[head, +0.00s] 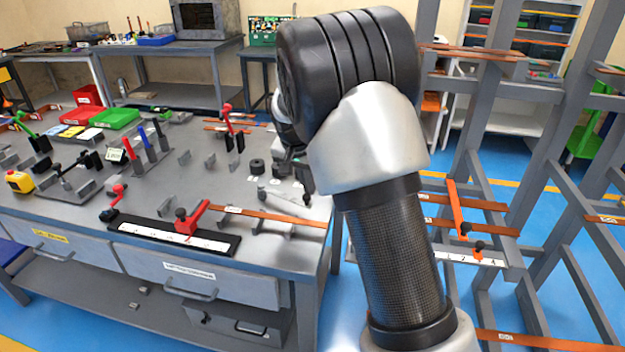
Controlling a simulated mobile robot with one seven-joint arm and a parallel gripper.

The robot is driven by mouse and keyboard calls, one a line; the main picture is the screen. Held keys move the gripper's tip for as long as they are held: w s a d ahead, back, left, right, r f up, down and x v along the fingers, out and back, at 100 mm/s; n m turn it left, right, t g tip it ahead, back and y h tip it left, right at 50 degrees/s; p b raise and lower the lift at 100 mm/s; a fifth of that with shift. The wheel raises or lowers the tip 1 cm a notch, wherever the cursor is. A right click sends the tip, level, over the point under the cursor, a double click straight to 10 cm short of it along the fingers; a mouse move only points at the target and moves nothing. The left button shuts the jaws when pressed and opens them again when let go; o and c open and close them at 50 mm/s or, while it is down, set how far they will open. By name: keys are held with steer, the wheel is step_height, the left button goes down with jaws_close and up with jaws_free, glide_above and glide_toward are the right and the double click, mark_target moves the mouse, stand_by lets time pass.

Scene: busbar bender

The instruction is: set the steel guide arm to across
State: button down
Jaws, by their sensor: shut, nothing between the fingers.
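A pale grey metal bar (282,203), which looks like the steel guide arm, lies near the right end of the grey workbench. Its right part and pivot are hard to make out, so I cannot tell its exact setting. My gripper (307,188) is just above that end of the bench, close to the bar. It is dark, small and partly hidden behind my own wrist and forearm. It is shut and empty. I cannot tell whether it touches the bar.
A red stop (190,220) sits on a white scale at the bench's front edge, with a copper bar (268,216) to its right. A dark round part (257,167) stands nearby. Red and green trays (115,119) are farther left. A grey rack (480,170) stands right.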

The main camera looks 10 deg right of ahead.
steer(key=s+a+m, duration=0.1)
steer(key=a+m, duration=0.1)
steer(key=s+a+m+g+h+p, duration=0.1)
steer(key=s+a+m, duration=0.3)
steer(key=shift+s+a+r+g+p, duration=0.1)
steer(key=shift+a+r+g+p, duration=0.05)
steer(key=shift+a+g+p, duration=0.25)
steer(key=a+m+p, duration=0.1)
steer(key=a+m, duration=0.1)
steer(key=a+m+g+p, duration=0.1)
steer(key=a+m, duration=0.1)
steer(key=a, duration=0.1)
steer(key=s+a+m+g+p, duration=0.1)
steer(key=a+m+p, duration=0.1)
steer(key=a+m, duration=0.1)
steer(key=shift+h, duration=0.4)
steer(key=shift+w+a+p, duration=0.15)
steer(key=shift+a+p, duration=0.05)
steer(key=shift+a, duration=0.35)
steer(key=shift+w+a+p, duration=0.15)
steer(key=shift+a+p, duration=0.05)
steer(key=shift+a, duration=0.3)
steer(key=shift+a, duration=0.15)
